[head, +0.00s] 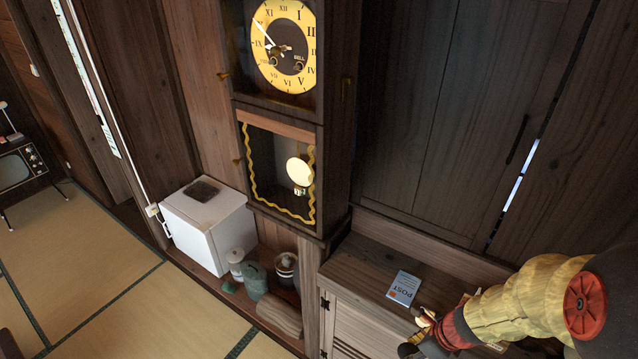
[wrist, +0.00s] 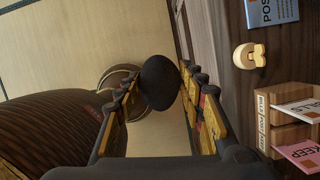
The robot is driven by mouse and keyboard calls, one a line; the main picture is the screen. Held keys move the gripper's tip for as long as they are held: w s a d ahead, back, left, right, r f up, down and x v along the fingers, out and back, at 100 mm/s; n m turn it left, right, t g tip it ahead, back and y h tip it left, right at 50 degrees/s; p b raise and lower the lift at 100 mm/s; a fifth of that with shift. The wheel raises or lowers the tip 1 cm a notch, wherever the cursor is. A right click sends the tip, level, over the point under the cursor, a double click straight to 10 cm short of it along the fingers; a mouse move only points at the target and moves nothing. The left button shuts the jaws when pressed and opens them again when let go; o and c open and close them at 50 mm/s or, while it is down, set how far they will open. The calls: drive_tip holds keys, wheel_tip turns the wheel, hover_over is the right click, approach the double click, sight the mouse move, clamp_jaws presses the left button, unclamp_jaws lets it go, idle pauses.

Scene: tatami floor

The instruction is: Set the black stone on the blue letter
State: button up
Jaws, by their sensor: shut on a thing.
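The black stone (wrist: 159,83) is dark, smooth and rounded. It is held between the two fingers of my gripper (wrist: 160,90) in the wrist view. The blue letter (head: 404,288), marked POST, lies flat on the wooden cabinet top in the head view. It also shows at the top right of the wrist view (wrist: 272,10), partly cut off. My gripper is to the right of and nearer than the letter in the head view (head: 422,335), apart from it.
A pale, rounded piece with a dark mark (wrist: 249,56) sits on the cabinet top (head: 365,262) near the letter. A wooden letter rack (wrist: 270,125) holds white and pink papers. A tall clock (head: 285,110) stands left of the cabinet. A round pot (wrist: 120,82) lies below the cabinet edge.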

sight(402, 344)
drive_tip(key=shift+w+a+f+n+b, duration=0.1)
drive_tip(key=shift+f+n+b, duration=0.2)
drive_tip(key=shift+n, duration=0.1)
drive_tip(key=w, duration=0.1)
drive_tip(key=f+n, duration=0.1)
drive_tip(key=w+b, duration=0.1)
drive_tip(key=shift+w+a+f+n+g+y, duration=0.3)
drive_tip(key=shift+w+f, duration=0.05)
drive_tip(key=shift+w+a+f+n+b, duration=0.3)
drive_tip(key=shift+f+n+b, duration=0.25)
drive_tip(key=shift+n+b, duration=0.3)
drive_tip(key=w+a+f+n+g+h+b, duration=0.1)
drive_tip(key=w+f+n+g+b, duration=0.1)
drive_tip(key=w+f+n+b, duration=0.4)
drive_tip(key=w+a+f+n+g+h+b, duration=0.2)
drive_tip(key=w+f+n+b, duration=0.4)
drive_tip(key=f+n+b, duration=0.4)
drive_tip(key=f+n+g, duration=0.1)
drive_tip(key=f+n, duration=0.1)
drive_tip(key=n, duration=0.4)
drive_tip(key=shift+w+a+b, duration=0.25)
drive_tip(key=shift+b, duration=0.15)
drive_tip(key=shift+r+n, duration=0.1)
drive_tip(key=shift+n, duration=0.15)
